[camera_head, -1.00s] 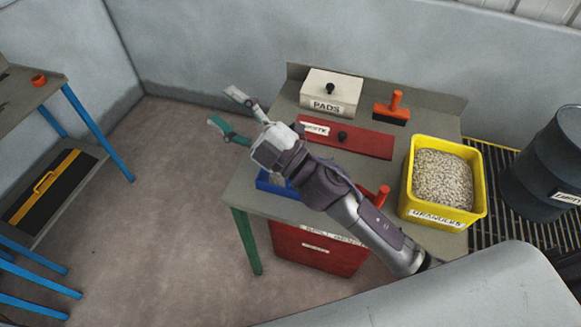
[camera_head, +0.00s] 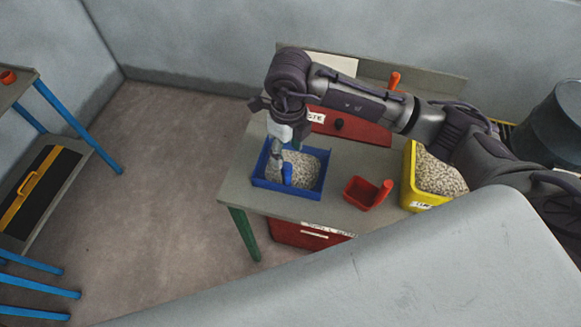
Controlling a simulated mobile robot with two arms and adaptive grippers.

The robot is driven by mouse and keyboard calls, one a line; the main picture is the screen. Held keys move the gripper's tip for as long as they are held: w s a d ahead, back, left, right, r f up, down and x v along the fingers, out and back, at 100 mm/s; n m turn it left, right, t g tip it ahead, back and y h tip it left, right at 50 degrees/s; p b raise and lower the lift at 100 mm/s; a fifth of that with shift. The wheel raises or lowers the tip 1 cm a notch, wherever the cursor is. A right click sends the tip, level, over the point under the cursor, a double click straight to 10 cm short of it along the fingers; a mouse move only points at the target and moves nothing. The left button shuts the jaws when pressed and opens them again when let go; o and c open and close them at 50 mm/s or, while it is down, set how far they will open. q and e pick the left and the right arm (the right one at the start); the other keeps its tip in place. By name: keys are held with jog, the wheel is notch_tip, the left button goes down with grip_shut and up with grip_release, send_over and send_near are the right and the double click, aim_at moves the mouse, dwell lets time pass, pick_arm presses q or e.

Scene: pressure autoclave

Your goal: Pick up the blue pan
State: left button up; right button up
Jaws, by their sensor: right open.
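The blue pan (camera_head: 275,187) is a shallow rectangular tray holding pale granules (camera_head: 308,168), on the left front of the table. A blue upright piece (camera_head: 287,173) shows at its middle, beside my fingers; I cannot tell whether it belongs to the pan. My right gripper (camera_head: 280,158) points down over the pan's left half and is open. Its fingers are small and partly overlap the granules, so contact is unclear. My left gripper is not in view.
A red scoop (camera_head: 362,193) with an upright handle stands right of the pan. A yellow bin (camera_head: 425,198) of granules is farther right. A red panel (camera_head: 360,134) and an orange-handled tool (camera_head: 394,82) lie behind. A dark drum (camera_head: 550,125) stands at far right.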

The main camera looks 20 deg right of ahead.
aim_at(286, 174)
notch_tip(286, 174, down, 5)
jog(key=shift+a+r+p, duration=0.1)
jog(key=shift+p, duration=0.3)
jog(key=f+p, duration=0.1)
jog(key=f, duration=0.1)
jog(key=f+p, duration=0.1)
jog(key=f, duration=0.2)
jog(key=shift+s+a, duration=0.15)
jog(key=shift+s, duration=0.05)
jog(key=shift+f, duration=0.25)
grip_shut()
